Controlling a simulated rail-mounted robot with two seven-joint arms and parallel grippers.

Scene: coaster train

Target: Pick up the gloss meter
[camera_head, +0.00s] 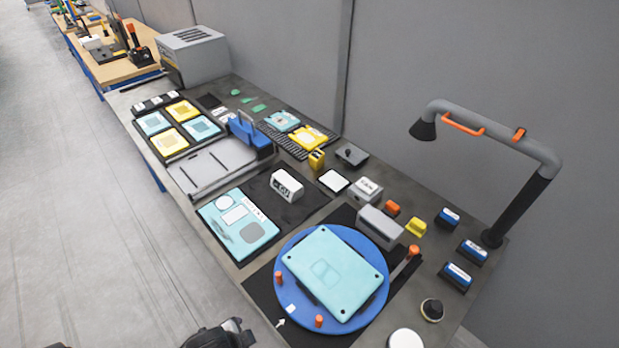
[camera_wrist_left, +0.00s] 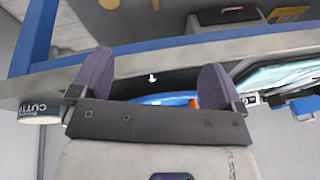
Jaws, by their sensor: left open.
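The gloss meter appears to be the small white block marked "GU" (camera_head: 287,186), standing on a dark mat near the middle of the bench in the head view. Nothing holds it. I cannot make it out in the left wrist view. My left gripper (camera_wrist_left: 155,85) is open in the left wrist view, with two purple-grey fingers wide apart and nothing between them. Beyond them are the bench edge, a white arrow mark and part of the blue turntable. A dark part of my arm shows at the bottom edge of the head view, apart from the block. My right gripper is not in view.
A blue turntable (camera_head: 285,262) carries a pale teal panel (camera_head: 335,280) and orange pegs. A teal plate (camera_head: 237,226) lies left of the block, and a grey box (camera_head: 380,226) stands right of it. A lamp (camera_head: 490,130) arches over the right side. The left floor is clear.

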